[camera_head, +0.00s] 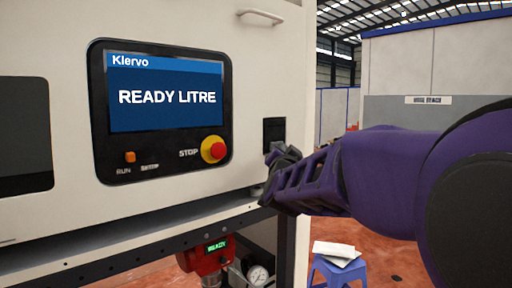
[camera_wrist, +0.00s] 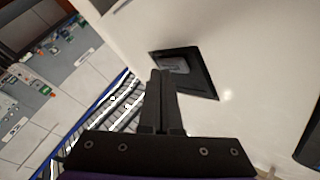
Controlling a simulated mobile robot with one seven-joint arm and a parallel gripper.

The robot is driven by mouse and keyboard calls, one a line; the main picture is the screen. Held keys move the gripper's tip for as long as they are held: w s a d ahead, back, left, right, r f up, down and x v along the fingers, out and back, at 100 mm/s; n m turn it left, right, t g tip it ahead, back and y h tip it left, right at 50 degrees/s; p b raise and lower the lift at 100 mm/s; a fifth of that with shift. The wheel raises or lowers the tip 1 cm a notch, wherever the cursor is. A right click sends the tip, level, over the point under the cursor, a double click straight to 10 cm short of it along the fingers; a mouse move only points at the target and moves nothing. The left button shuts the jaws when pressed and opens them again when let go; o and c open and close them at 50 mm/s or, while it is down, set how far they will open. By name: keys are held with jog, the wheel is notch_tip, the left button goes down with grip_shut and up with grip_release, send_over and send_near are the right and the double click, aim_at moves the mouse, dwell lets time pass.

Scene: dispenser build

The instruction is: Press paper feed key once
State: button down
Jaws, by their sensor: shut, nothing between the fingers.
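A dark square recess plate (camera_head: 274,132) is set in the cream machine face, right of the screen panel. In the wrist view the plate (camera_wrist: 205,82) shows a grey key-like part (camera_wrist: 173,63) in its upper left. No label on it can be read, so I cannot tell for sure that it is the paper feed key. My gripper (camera_head: 272,158) is shut and empty, just below the plate in the head view. In the wrist view my fingertips (camera_wrist: 160,74) overlap the plate's left edge, beside the grey part. I cannot tell whether they touch it.
The black panel has a screen (camera_head: 166,96) reading "READY LITRE", an orange run button (camera_head: 130,157) and a red stop button (camera_head: 213,149). A ledge (camera_head: 150,241) runs below. A red device (camera_head: 205,257) hangs under it. A blue stool (camera_head: 338,271) stands at lower right.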

jog(key=shift+w+a, duration=0.25)
jog(key=shift+w, duration=0.1)
dwell(0.6)
dwell(0.3)
jog(key=shift+s+d+b, duration=0.5)
jog(key=shift+s+b, duration=0.1)
jog(key=shift+s, duration=0.05)
jog(key=shift+s+f, duration=0.1)
jog(key=s+d+b, duration=0.1)
jog(key=s, duration=0.1)
jog(key=s+d+b, duration=0.2)
jog(key=shift+r, duration=0.2)
jog(key=shift+a, duration=0.15)
dwell(0.4)
